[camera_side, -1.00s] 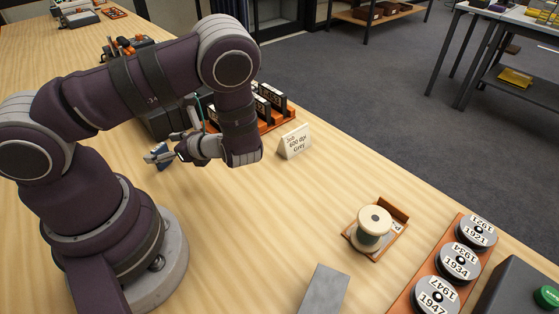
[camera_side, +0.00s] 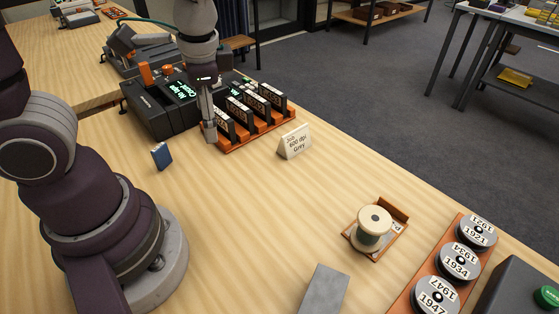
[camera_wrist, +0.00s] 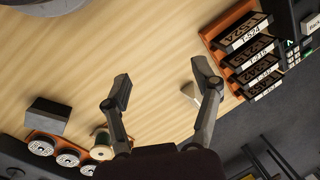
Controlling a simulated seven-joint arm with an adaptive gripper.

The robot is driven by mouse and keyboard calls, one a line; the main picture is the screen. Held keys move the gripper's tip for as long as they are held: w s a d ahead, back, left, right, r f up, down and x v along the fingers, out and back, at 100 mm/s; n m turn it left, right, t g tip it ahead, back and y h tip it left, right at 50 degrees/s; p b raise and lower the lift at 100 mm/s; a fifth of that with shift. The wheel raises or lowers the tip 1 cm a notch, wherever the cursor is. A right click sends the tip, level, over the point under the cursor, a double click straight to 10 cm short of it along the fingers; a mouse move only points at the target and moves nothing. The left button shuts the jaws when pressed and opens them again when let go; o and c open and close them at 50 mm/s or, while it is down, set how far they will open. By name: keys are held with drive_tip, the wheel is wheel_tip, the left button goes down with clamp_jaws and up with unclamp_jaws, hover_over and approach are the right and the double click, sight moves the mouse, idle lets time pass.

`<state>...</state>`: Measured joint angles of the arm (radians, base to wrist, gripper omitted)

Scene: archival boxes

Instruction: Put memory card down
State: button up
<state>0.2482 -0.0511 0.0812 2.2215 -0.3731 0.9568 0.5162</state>
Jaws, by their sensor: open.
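The memory card, which I take to be the small blue block (camera_side: 161,155), stands upright by itself on the wooden table, left of the orange rack. It does not show in the wrist view. My gripper (camera_side: 210,136) points down at the left end of the rack, to the right of the blue card and apart from it. In the wrist view my gripper (camera_wrist: 160,84) has its two fingers spread wide with nothing between them.
The orange rack (camera_side: 258,132) holds several black labelled cartridges. A dark device with a lit screen (camera_side: 160,106) stands behind. A "600 dpi Grey" sign (camera_side: 294,143), a spool on a small tray (camera_side: 374,226) and labelled reels (camera_side: 460,264) stand rightward. The table's middle is clear.

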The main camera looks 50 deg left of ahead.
wheel_tip(320, 180, up, 6)
drive_tip(key=s+d+n+t+h, duration=0.1)
drive_tip(key=d+n+t+h, duration=0.1)
drive_tip(key=n+t, duration=0.2)
drive_tip(key=shift+s+d+f+t, duration=0.25)
drive_tip(key=shift+s+t, duration=0.15)
drive_tip(key=shift+t, duration=0.3)
idle(0.4)
